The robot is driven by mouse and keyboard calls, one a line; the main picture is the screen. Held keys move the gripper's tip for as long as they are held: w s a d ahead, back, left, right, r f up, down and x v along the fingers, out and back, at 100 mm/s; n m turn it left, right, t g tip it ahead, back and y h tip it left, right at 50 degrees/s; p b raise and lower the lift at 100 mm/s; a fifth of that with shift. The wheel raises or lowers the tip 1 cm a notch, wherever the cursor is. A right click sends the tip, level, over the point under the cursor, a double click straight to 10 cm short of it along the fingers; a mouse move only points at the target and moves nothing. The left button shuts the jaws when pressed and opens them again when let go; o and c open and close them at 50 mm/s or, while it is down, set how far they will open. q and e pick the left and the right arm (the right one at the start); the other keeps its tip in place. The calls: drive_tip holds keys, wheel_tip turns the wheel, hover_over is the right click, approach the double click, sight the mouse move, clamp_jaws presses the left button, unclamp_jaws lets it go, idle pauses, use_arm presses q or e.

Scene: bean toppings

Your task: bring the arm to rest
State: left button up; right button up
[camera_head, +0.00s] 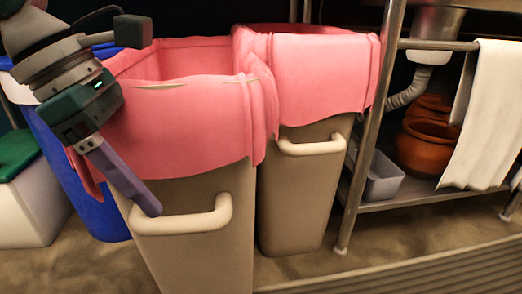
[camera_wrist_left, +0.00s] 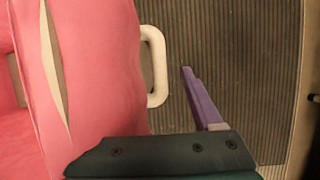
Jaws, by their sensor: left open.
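My left arm comes in from the left in the head view. My left gripper (camera_head: 140,195) points down in front of the near beige bin (camera_head: 205,250). One purple finger shows, its tip overlapping the left end of the bin's pale handle (camera_head: 190,222). In the left wrist view, the purple finger (camera_wrist_left: 200,98) is beside the handle (camera_wrist_left: 158,65), with a gap between them. The gripper is open and nothing shows in it; the other finger is hidden. My right gripper is not in view.
Pink liners (camera_head: 195,125) drape both bins; a second beige bin (camera_head: 295,205) stands behind. A blue bin (camera_head: 80,180) and a white bin with a green lid (camera_head: 20,200) stand left. A metal shelf (camera_head: 420,193) with brown pots (camera_head: 428,140) and a white towel (camera_head: 480,120) is right.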

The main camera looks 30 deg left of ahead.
use_arm(q)
drive_tip(key=shift+s+r, duration=0.1)
drive_tip(key=shift+r, duration=0.25)
